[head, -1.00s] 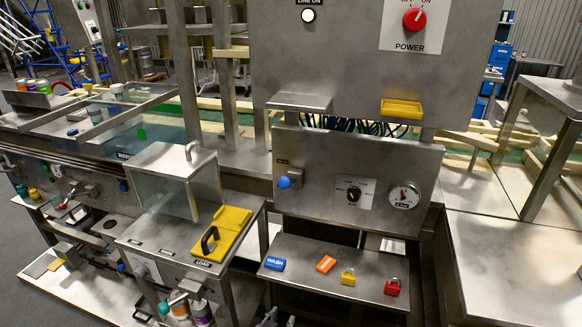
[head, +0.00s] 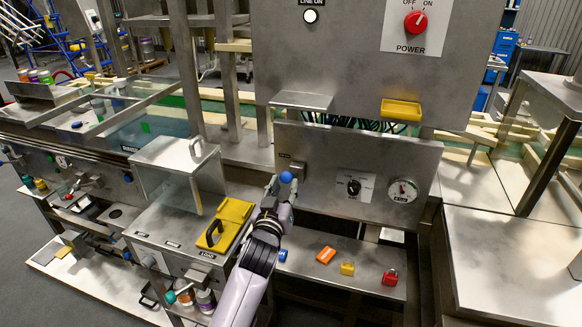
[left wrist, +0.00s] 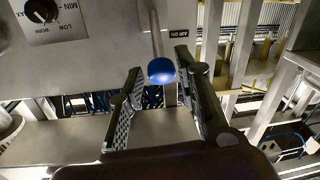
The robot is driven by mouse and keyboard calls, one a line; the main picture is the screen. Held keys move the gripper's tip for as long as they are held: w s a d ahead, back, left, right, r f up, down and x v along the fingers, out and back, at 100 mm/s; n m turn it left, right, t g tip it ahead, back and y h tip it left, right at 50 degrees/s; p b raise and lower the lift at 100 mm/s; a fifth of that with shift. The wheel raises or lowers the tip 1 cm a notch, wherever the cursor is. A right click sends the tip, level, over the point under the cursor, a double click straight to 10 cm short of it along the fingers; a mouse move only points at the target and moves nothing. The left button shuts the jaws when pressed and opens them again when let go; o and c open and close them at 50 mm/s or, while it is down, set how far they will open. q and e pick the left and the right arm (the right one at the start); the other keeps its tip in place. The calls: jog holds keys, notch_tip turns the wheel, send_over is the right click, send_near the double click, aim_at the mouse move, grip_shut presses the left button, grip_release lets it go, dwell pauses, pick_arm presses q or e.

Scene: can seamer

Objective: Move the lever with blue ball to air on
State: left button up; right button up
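The lever's blue ball (head: 286,177) is at the left side of the grey metal control panel (head: 330,205), by a small metal bracket. My left gripper (head: 281,187) is raised in front of the panel, with its fingertips around the ball in the picture. In the left wrist view, the blue ball (left wrist: 161,72) hangs at the end of a metal rod, beside an "AIR ON" label (left wrist: 180,33). The open fingers of my left gripper (left wrist: 157,78) are on either side of it, with gaps visible. My right gripper is not in view.
A dial (head: 353,187) and a round gauge (head: 402,190) are right of the lever. A shelf below holds an orange tag (head: 326,255), a yellow padlock (head: 347,269) and a red padlock (head: 389,277). A clear-sided box and yellow block (head: 238,211) stand left.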

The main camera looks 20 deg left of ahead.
pick_arm(q)
jog(key=w, duration=0.8)
jog(key=shift+w+a, duration=0.3)
grip_shut()
dwell(0.6)
